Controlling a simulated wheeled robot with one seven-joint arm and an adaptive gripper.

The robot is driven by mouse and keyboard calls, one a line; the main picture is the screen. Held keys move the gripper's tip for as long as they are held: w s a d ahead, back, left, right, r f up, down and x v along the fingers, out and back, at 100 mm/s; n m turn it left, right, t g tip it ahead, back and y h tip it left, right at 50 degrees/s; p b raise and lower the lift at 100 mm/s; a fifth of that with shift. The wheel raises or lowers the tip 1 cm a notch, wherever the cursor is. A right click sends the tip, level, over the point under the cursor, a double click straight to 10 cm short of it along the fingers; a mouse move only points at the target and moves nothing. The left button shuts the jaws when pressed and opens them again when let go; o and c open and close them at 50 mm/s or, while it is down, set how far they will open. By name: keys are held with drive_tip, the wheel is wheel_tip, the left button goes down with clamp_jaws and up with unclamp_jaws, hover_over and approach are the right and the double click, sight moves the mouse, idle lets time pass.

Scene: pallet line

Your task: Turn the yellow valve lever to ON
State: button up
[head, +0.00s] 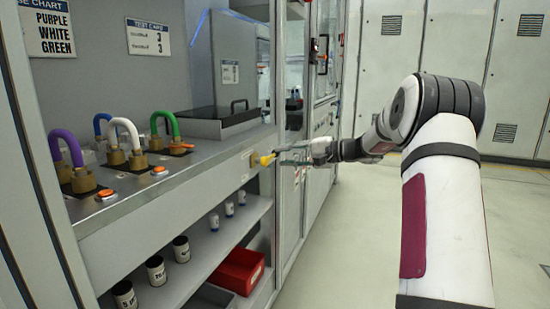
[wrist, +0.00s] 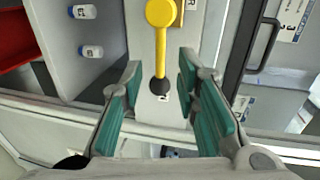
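The yellow valve lever (wrist: 161,50) has a round yellow hub at the top of the wrist view and a bar running down to a dark ball end. In the head view the lever (head: 266,160) sticks out from the front edge of the bench. My gripper (wrist: 159,68) is open, with one teal finger on each side of the lever's ball end and a visible gap on both sides. In the head view my gripper (head: 288,156) is just right of the lever. Small labels sit near the hub and the ball end; I cannot read them surely.
Colored hoses (head: 122,133) on brass fittings and orange buttons (head: 107,194) stand on the bench top at left. A lower shelf holds labelled cylinders (head: 181,248) and a red bin (head: 239,270). A dark handle (wrist: 262,45) is right of the fingers. Open floor lies right.

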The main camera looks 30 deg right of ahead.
drive_tip(key=v, duration=0.6)
drive_tip(key=shift+s, duration=0.25)
drive_tip(key=shift+d, duration=0.15)
